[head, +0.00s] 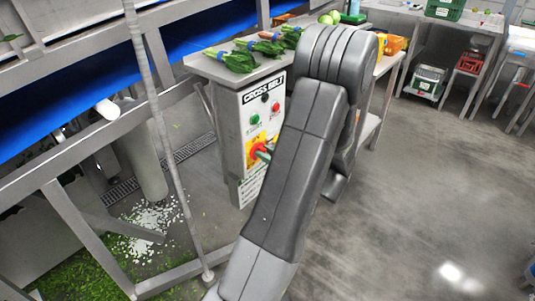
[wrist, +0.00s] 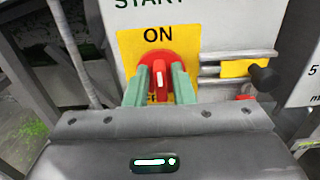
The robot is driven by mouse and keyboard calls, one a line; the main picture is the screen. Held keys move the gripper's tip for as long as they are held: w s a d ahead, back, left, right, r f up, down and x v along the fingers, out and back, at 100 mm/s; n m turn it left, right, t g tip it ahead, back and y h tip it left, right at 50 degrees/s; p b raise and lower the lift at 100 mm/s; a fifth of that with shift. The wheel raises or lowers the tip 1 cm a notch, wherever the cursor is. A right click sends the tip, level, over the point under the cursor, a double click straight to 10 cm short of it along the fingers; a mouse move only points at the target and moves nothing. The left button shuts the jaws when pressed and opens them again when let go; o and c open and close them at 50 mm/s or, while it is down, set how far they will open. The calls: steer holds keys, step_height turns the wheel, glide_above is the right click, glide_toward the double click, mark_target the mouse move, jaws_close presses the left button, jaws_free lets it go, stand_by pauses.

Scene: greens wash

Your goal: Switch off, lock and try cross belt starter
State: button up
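The cross belt starter (head: 262,100) is a grey box with a CROSS BELT label, a green and a red button and a yellow plate. In the wrist view, its red rotary switch (wrist: 159,76) stands upright on the yellow plate (wrist: 128,47), below the word ON. My gripper (wrist: 160,88) has its green fingers on either side of the red handle, with narrow gaps showing, so it looks open around it. In the head view my arm hides most of the gripper. Right of the switch are metal bars with a yellow piece (wrist: 240,68) and a black knob (wrist: 262,78).
Bunches of greens (head: 238,60) lie on the counter above the starter. A slanting pole (head: 165,140) and metal frame stand left, by the blue belt (head: 130,70). A red object (wrist: 246,97) shows partly below the bars. Open floor (head: 430,180) lies right.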

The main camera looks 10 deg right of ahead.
jaws_close()
steer(key=shift+f+n+b, duration=0.1)
steer(key=shift+n+b, duration=0.2)
steer(key=shift+b, duration=0.1)
steer(key=n+b, duration=0.5)
steer(key=b, duration=0.2)
steer(key=n+b, duration=0.6)
steer(key=f+n+b, duration=0.1)
steer(key=n+b, duration=0.5)
steer(key=b, duration=0.1)
steer(key=shift+s+a+b, duration=0.3)
steer(key=shift+s+a, duration=0.05)
steer(key=shift+a, duration=0.05)
steer(key=shift+n, duration=0.3)
steer(key=shift+o, duration=1.6)
jaws_free()
